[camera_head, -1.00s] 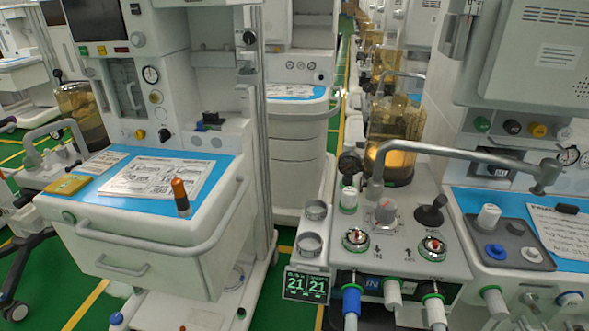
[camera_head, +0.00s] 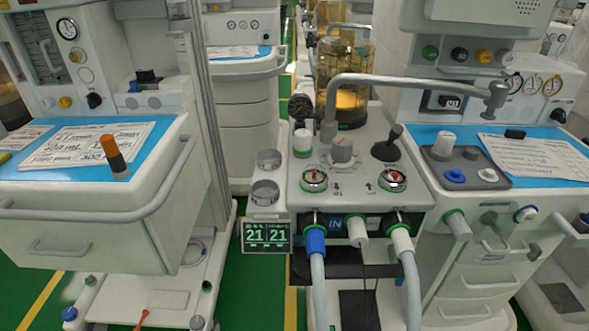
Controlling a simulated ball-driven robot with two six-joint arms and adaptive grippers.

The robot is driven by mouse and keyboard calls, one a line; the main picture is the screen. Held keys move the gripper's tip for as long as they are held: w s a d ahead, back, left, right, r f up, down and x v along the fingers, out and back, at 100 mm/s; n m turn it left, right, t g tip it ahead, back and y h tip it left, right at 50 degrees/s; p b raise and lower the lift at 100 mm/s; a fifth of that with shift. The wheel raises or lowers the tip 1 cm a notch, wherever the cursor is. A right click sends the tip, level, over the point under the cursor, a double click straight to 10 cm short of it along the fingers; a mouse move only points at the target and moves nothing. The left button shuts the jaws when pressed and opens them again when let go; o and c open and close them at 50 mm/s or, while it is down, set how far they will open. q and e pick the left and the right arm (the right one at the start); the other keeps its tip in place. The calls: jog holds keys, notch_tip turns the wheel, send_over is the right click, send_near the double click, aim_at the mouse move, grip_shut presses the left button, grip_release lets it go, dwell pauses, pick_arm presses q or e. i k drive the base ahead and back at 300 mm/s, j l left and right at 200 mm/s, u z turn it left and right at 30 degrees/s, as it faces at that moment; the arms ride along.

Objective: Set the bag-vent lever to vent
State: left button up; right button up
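The bag-vent lever (camera_head: 388,145) is a black stick on a dark round base, on top of the grey absorber block (camera_head: 345,190) right of centre in the head view. Its stem leans up and to the right. Any position marking beside it is too small to read. A white-grey knob (camera_head: 342,150) stands to its left, and a round valve dial (camera_head: 393,179) sits just in front of it. Neither of my grippers is in view, and nothing touches the lever.
A grey bent pipe arm (camera_head: 410,82) spans above and behind the lever. An amber canister (camera_head: 343,85) stands behind. Hoses (camera_head: 318,280) hang from the block's front. A cart with an orange-topped bottle (camera_head: 114,157) is at left. Green floor (camera_head: 270,290) shows between the carts.

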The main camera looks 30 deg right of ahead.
aim_at(396, 130)
jog(key=z, duration=1.55)
